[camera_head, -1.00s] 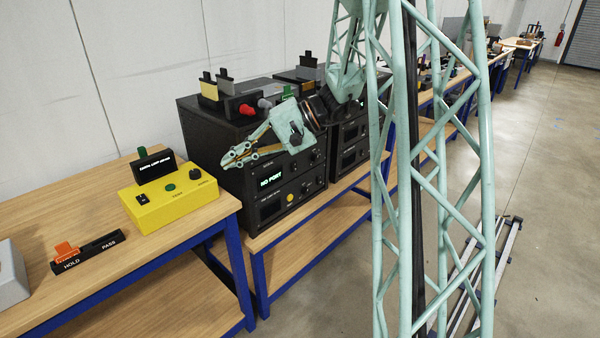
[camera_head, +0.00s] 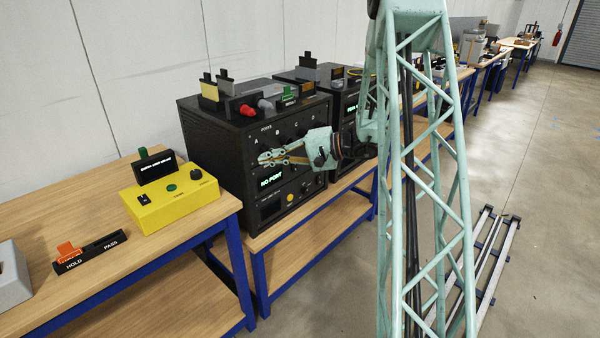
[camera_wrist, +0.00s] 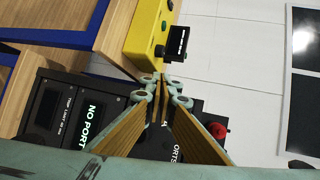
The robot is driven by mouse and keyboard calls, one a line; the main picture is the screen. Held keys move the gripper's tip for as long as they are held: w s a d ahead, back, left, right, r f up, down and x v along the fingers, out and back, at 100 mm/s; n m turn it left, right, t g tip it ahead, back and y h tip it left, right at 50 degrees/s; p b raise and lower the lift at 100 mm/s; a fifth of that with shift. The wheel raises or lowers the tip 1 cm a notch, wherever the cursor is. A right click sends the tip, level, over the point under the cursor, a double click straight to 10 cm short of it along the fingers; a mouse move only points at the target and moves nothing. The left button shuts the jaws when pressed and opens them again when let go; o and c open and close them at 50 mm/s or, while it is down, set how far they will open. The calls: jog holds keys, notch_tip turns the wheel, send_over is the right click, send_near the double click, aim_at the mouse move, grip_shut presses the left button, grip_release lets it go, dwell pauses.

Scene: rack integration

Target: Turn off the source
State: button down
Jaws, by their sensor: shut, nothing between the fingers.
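The black rack unit (camera_head: 215,140) stands on the bench with a lit "NO PORT" display (camera_head: 271,180), and port letters run along its upper front. Below the display is a second dark panel with a yellow button (camera_head: 291,198). My gripper (camera_head: 264,159) is shut and empty, in front of the unit's face just above the display. In the wrist view my gripper (camera_wrist: 162,84) has its fingertips together, with "NO PORT" (camera_wrist: 93,122) to the left and a red connector (camera_wrist: 217,130) to the right. My fingers hide part of the front. I cannot tell which control is the source's switch.
A yellow box (camera_head: 170,203) with a green button and black knob sits on the left bench. Near it is a black HOLD/PASS holder (camera_head: 90,252) with an orange piece. A second black unit (camera_head: 350,107) stands to the right. Floor at right is open beside rails.

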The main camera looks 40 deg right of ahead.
aim_at(296, 169)
jog(key=s+d+f+m+t+h, duration=0.1)
jog(key=d+f+m+t+h, duration=0.1)
jog(key=d+f, duration=0.7)
jog(key=s+d+f+m+t+h, duration=0.1)
jog(key=d+f+h, duration=0.4)
jog(key=d, duration=1.2)
notch_tip(296, 169, down, 4)
jog(key=m+t, duration=0.1)
jog(key=m, duration=0.1)
jog(key=shift+f+m+t+p, duration=0.25)
jog(key=shift+m+t+p, duration=0.05)
jog(key=shift+m+t, duration=0.1)
jog(key=shift+w+d, duration=0.1)
jog(key=shift+w, duration=0.05)
jog(key=shift+w+a+f+b, duration=0.15)
jog(key=shift+w+a+f, duration=0.15)
jog(key=shift+w, duration=1.95)
jog(key=shift+w+a+f+b, duration=0.15)
jog(key=shift+w+a+f, duration=0.2)
jog(key=shift+w, duration=1.85)
jog(key=shift+w+a+f+b, duration=0.15)
jog(key=shift+w+a+f, duration=0.15)
jog(key=shift+w, duration=1.95)
jog(key=shift+d+f+b, duration=0.2)
jog(key=shift+f+b, duration=0.05)
jog(key=shift+b, duration=0.45)
